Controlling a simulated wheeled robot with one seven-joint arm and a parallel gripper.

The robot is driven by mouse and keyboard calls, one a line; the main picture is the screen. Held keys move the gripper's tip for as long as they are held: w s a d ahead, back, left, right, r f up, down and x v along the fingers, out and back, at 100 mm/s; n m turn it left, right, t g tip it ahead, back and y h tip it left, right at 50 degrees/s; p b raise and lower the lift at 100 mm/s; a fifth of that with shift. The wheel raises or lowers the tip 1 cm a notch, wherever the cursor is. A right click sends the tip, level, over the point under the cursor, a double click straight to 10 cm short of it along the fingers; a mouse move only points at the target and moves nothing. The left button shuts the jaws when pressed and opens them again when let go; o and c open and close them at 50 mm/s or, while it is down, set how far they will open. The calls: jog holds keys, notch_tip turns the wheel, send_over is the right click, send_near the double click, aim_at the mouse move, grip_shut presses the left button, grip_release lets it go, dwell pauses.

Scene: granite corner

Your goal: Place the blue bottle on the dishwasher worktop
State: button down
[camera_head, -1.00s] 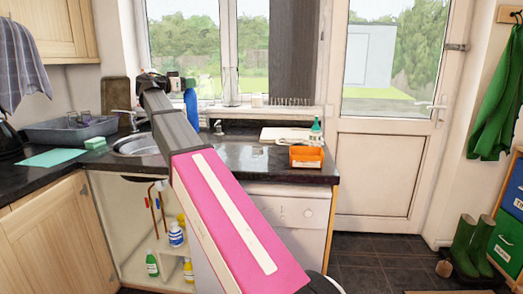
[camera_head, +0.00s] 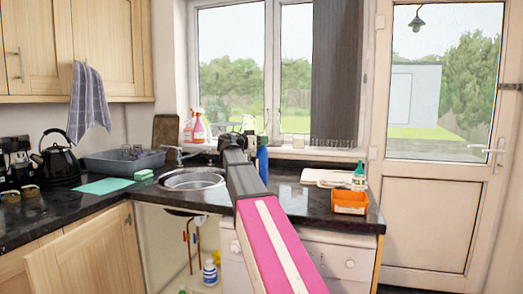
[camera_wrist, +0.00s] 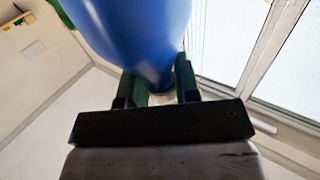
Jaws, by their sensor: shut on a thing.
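The blue bottle (camera_head: 262,165) is at the far end of my arm in the head view, in front of the window and above the black worktop by the sink. My gripper (camera_head: 249,135) is beside it, partly hidden by my pink and grey arm. In the wrist view my gripper (camera_wrist: 160,82) has its dark green fingers shut on the blue bottle (camera_wrist: 140,35), which fills the top middle. The dishwasher worktop (camera_head: 292,197) is black and glossy, above the white appliance (camera_head: 345,258) right of the sink. I cannot tell the bottle's exact height above it.
On the worktop's right stand an orange box (camera_head: 349,203), a green-and-white bottle (camera_head: 358,180) and a pale board (camera_head: 322,177). The sink (camera_head: 195,180) is left of my arm. Spray bottles (camera_head: 198,128) stand on the sill. The worktop's front middle is clear.

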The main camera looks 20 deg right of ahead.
jog(key=shift+f, duration=1.95)
jog(key=c, duration=0.8)
grip_release()
jog(key=shift+c, duration=0.2)
jog(key=shift+a, duration=0.15)
jog(key=v, duration=1.1)
jog(key=shift+s+a, duration=0.15)
jog(key=shift+a, duration=0.2)
